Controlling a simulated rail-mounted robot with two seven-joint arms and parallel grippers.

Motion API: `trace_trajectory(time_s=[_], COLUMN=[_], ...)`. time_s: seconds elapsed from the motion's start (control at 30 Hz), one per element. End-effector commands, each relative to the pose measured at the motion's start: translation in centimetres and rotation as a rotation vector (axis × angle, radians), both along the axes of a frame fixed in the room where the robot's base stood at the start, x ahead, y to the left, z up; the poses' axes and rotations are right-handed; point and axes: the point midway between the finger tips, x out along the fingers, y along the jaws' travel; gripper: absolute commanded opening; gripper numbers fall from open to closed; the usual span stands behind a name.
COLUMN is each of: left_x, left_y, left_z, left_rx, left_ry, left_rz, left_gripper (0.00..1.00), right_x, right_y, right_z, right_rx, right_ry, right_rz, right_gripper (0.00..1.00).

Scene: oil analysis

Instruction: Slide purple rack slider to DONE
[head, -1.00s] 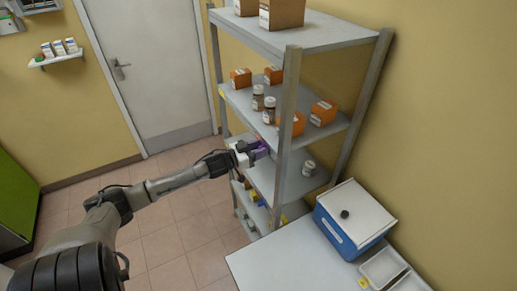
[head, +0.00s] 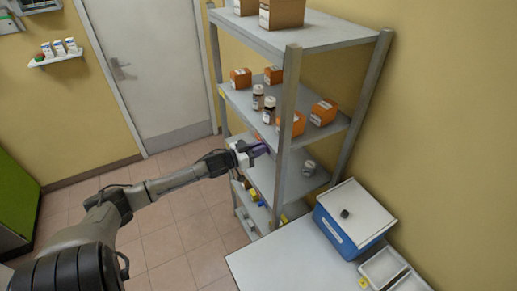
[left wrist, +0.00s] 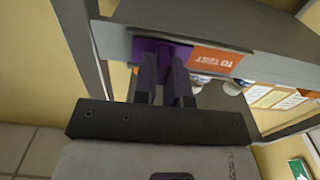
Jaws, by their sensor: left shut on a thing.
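The purple slider (left wrist: 160,47) shows in the left wrist view at the shelf edge, in front of my fingers. An orange label reading TO TEST (left wrist: 214,60), upside down, is uncovered to the right of the purple slider. My left gripper (left wrist: 165,66) is shut on the slider, with one dark finger on each side. In the head view my left gripper (head: 253,151) is at the front edge of the metal rack, by a middle shelf. No DONE label is visible. My right gripper is not in view.
The metal rack (head: 290,110) holds orange boxes (head: 323,112) and brown bottles (head: 269,110) on the shelf above. A rack post stands just right of the gripper. A blue box with a white lid (head: 353,212) sits on the white table (head: 285,262). The floor left of the rack is clear.

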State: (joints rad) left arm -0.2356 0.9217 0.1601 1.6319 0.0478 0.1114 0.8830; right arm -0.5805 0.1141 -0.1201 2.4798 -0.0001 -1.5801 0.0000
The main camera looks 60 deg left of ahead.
Motion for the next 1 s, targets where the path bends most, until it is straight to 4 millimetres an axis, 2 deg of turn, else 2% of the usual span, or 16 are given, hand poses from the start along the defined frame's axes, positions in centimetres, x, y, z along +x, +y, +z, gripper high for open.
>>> trace_trajectory(time_s=[0.07, 0.3, 0.4, 0.73, 0.77, 1.0], left_x=[0.0, 0.2, 0.2, 0.2, 0.2, 0.2], left_y=[0.3, 4.8, 5.9, 6.4, 6.4, 6.3], left_z=[0.0, -0.1, -0.1, -0.1, -0.1, -0.1], left_rx=[0.001, 0.003, 0.001, -0.001, -0.001, 0.0], left_ry=[0.0, 0.003, 0.002, 0.003, 0.003, 0.002], left_rz=[0.0, 0.002, 0.002, 0.004, 0.005, 0.003], left_gripper=[0.0, 0.0, 0.0, 0.0, 0.13, 0.36], right_x=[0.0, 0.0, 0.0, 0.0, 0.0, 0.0], right_y=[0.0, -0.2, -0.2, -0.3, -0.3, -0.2], right_z=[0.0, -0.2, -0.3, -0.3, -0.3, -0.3], right_rx=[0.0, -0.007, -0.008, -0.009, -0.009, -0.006], right_ry=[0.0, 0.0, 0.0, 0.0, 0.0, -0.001], right_rz=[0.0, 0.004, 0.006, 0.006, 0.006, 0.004], right_gripper=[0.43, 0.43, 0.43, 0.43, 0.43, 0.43])
